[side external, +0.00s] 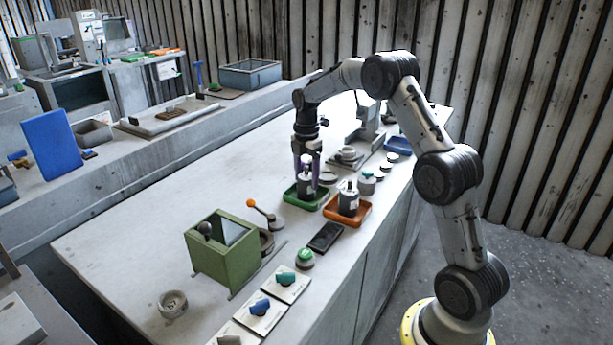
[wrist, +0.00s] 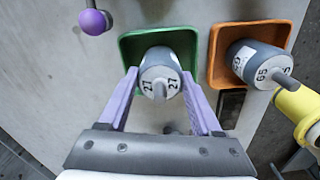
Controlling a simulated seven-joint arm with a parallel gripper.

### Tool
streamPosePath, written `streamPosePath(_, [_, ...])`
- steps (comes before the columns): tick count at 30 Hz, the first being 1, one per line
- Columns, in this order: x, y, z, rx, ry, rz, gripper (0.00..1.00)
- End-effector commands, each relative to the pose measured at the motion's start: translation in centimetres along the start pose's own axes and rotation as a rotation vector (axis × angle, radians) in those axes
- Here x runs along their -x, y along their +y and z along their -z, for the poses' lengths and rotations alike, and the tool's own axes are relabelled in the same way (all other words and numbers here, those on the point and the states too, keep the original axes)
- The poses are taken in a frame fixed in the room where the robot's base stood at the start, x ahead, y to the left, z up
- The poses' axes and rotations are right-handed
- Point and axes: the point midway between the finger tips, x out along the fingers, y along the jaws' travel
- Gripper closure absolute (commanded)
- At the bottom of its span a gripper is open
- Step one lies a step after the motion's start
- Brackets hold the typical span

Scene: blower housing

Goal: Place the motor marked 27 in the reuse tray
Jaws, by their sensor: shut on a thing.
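The motor marked 27 (wrist: 160,76) is a grey and white cylinder with a shaft, seen end-on in the wrist view. My gripper (wrist: 161,85) has its two purple fingers on either side of it, shut on it. The motor is over or in the green tray (wrist: 128,50); whether its base rests on the tray floor I cannot tell. In the side view my gripper (side external: 306,165) points down at the green tray (side external: 291,196), with the motor (side external: 305,184) between its fingers. I see no label telling which tray is the reuse tray.
An orange tray (side external: 361,211) beside the green one holds a motor marked 65 (wrist: 257,62). A black flat device (side external: 325,237), a green button (side external: 306,257) and a green box (side external: 215,262) stand nearer the camera. The bench's left middle is clear.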

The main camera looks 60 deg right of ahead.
Motion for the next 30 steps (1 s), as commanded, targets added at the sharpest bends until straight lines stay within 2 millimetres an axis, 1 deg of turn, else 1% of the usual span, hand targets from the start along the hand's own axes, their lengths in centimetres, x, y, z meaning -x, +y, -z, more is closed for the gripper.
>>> streamPosePath(1, [0.0, 0.1, 0.0, 0.000, -0.001, -0.002, 1.00])
streamPosePath(2, [-0.2, 0.0, 0.0, 0.000, 0.000, 0.001, 0.32])
streamPosePath(6, [-0.2, 0.0, 0.0, 0.000, 0.000, 0.001, 0.07])
streamPosePath(7, [-0.2, 0.0, 0.0, 0.000, 0.000, 0.001, 0.04])
streamPosePath(15, [-0.1, 0.0, 0.0, 0.000, 0.000, 0.001, 0.04])
streamPosePath(19, [0.7, 0.0, 0.0, 0.000, 0.000, -0.001, 0.04])
streamPosePath(23, [2.6, 0.1, 0.0, 0.000, -0.001, -0.003, 0.04])
streamPosePath(30, [7.7, 0.1, 0.0, 0.000, -0.001, -0.004, 0.04])
